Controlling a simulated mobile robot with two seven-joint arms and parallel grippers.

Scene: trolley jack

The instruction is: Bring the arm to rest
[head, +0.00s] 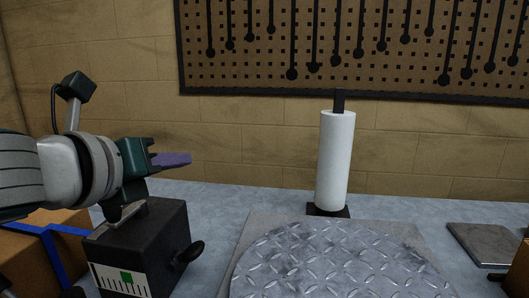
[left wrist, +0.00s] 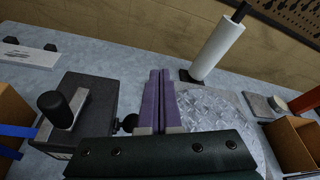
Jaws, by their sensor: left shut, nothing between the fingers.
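My left gripper (head: 184,159) comes in from the left in the head view, above and beyond a black box. Its purple fingers point right and are pressed together with nothing between them; they also show shut in the left wrist view (left wrist: 160,75). In the left wrist view, a grey lever (left wrist: 66,118) with a black grip lies on the box top (left wrist: 95,92). The fingers appear clear of these things. My right gripper is not in view.
A diamond-patterned metal plate (head: 335,262) fills the middle front. A white roll (head: 335,160) stands upright behind it. A grey slab (head: 487,243) lies right. A cardboard box with blue strap (head: 72,243) is at left. A pegboard (head: 350,45) hangs on the back wall.

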